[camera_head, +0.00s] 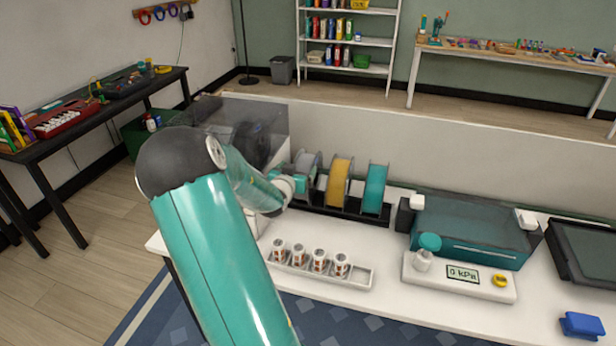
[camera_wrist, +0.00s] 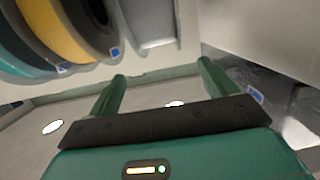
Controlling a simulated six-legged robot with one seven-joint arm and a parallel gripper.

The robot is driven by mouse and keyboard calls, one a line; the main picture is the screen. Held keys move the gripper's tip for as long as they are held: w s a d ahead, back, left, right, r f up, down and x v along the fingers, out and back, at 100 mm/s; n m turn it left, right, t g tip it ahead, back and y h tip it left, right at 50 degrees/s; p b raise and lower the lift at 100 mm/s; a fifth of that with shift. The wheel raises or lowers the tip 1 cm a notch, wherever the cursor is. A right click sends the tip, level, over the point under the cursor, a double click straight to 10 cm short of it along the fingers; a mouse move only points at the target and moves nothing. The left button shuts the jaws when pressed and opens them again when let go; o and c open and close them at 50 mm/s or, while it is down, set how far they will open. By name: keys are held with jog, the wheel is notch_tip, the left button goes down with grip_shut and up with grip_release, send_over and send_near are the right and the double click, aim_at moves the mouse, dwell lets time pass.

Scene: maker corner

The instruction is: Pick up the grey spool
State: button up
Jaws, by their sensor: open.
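The grey spool (camera_head: 303,160) stands upright at the left end of a row of spools in the head view, partly hidden by my arm. In the wrist view the grey spool (camera_wrist: 150,22) shows at the top, just beyond my fingertips. My gripper (camera_head: 301,184) is close to the spool's front in the head view. In the wrist view my gripper (camera_wrist: 161,76) has its two green fingers spread wide, with nothing between them. I cannot tell the exact gap between the fingertips and the spool.
The yellow spool (camera_head: 338,182) and teal spool (camera_head: 374,188) stand to the right in the same dark rack (camera_head: 350,212). A clear dark box (camera_head: 252,122) is at the left. A tray (camera_head: 358,278) with several small cups and a pressure device (camera_head: 460,276) lie in front.

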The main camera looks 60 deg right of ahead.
aim_at(305, 157)
jog(key=x, duration=0.3)
jog(key=shift+w+d+f, duration=0.15)
jog(key=shift+d+f, duration=0.1)
jog(key=shift+d, duration=0.5)
jog(key=x, duration=0.5)
jog(key=shift+d+r, duration=0.15)
jog(key=shift+w, duration=0.1)
jog(key=shift+c, duration=0.5)
grip_shut()
jog(key=shift+r, duration=0.15)
